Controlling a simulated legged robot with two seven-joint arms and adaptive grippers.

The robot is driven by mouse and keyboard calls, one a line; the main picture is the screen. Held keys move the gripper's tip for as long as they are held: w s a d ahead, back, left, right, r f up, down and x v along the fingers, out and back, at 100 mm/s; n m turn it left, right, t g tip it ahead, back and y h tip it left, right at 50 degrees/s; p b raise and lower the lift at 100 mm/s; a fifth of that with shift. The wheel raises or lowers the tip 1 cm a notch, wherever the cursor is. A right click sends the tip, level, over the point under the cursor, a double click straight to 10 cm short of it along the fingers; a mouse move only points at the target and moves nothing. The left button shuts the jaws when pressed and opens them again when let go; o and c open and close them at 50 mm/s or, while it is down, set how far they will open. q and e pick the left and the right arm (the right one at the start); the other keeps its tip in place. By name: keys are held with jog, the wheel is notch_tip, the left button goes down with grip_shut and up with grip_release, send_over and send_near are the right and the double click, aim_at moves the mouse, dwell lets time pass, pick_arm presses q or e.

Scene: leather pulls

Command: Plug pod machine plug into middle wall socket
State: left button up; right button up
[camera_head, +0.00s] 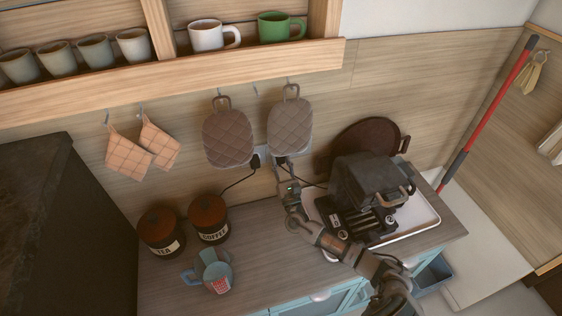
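A pale wall socket strip (267,152) sits low on the wall, mostly hidden behind two hanging quilted mitts. A black plug (255,161) is at its left part, with a cable running down left behind the canisters. A second black plug (281,160) is at the strip further right; its cable runs right toward the dark machine (372,183). I cannot tell whether this plug is fully seated. My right gripper (284,172) is just below this second plug, close to the wall. Its fingers are too small to show whether they grip it. My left gripper is not in view.
The dark machine stands on a white tray (432,217) beside my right arm. Two canisters (160,231) and a blue jug (212,272) stand on the left counter. Quilted mitts (290,126) hang just above the sockets. A shelf (180,72) with mugs is higher.

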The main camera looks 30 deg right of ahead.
jog(key=shift+w+d+b, duration=0.1)
jog(key=shift+w+b, duration=0.2)
jog(key=shift+w, duration=0.05)
jog(key=o, duration=1.1)
jog(key=shift+o, duration=0.2)
jog(key=shift+s+f, duration=0.15)
jog(key=v, duration=1.1)
jog(key=shift+s+f, duration=0.15)
jog(key=shift+f, duration=0.1)
